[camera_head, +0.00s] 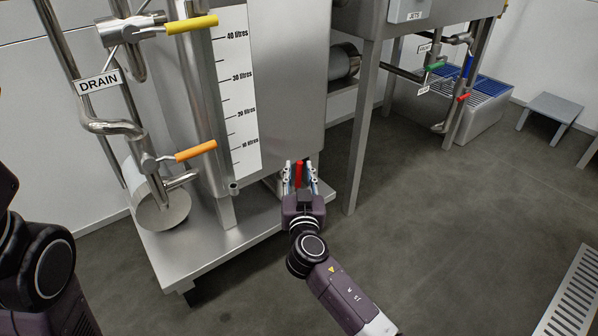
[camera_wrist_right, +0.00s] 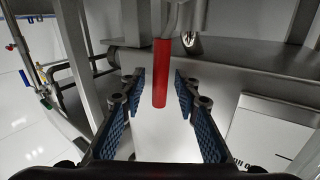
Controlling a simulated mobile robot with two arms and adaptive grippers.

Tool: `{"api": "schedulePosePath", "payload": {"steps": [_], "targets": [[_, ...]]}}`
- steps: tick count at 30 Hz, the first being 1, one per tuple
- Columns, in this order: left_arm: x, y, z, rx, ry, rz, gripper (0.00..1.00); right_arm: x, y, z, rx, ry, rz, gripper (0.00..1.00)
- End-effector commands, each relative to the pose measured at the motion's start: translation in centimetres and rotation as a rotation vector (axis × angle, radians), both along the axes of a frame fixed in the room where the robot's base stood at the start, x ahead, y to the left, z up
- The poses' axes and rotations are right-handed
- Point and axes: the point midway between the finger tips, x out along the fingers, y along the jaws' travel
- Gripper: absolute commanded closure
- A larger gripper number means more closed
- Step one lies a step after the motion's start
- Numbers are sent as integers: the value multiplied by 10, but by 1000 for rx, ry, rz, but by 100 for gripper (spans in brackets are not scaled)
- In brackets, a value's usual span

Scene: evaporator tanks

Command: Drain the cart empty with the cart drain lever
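A red lever handle (camera_head: 299,173), which appears to be the cart drain lever, is at the bottom of the steel tank (camera_head: 285,80) with the litre scale. In the right wrist view the red handle (camera_wrist_right: 160,73) hangs upright from a metal fitting. My right gripper (camera_head: 300,178) is just under the tank. Its two blue-padded fingers (camera_wrist_right: 160,90) are open, one on each side of the handle, with visible gaps between. Part of my left arm shows at the lower left of the head view; its gripper is out of view. The water level is not visible.
The tank stands on a steel cart base (camera_head: 190,248). Yellow (camera_head: 191,24) and orange (camera_head: 195,150) valve handles and a DRAIN sign (camera_head: 99,81) are at left. A table leg (camera_head: 361,140) stands right of my right gripper. The floor at right is mostly clear, with a grate (camera_head: 572,300).

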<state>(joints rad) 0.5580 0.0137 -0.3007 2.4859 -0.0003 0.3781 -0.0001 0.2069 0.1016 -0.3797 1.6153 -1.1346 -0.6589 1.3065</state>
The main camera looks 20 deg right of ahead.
Motion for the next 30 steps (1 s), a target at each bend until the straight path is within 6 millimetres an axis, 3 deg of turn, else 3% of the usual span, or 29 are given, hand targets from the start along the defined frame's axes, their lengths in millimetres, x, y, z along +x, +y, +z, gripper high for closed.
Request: {"api": "schedulePosePath", "payload": {"steps": [1, 9, 27, 30], "targets": [[0, 0, 0, 0, 0, 0, 57, 0, 0, 0, 0, 0, 0, 71], [0, 0, 0, 0, -1, 0, 57, 0, 0, 0, 0, 0, 0, 100], [-3, 2, 7, -6, -14, -3, 57, 1, -4, 2, 43, 14, 0, 100], [15, 2, 0, -5, 43, -1, 57, 3, -8, 3, 87, 30, -1, 100]]}}
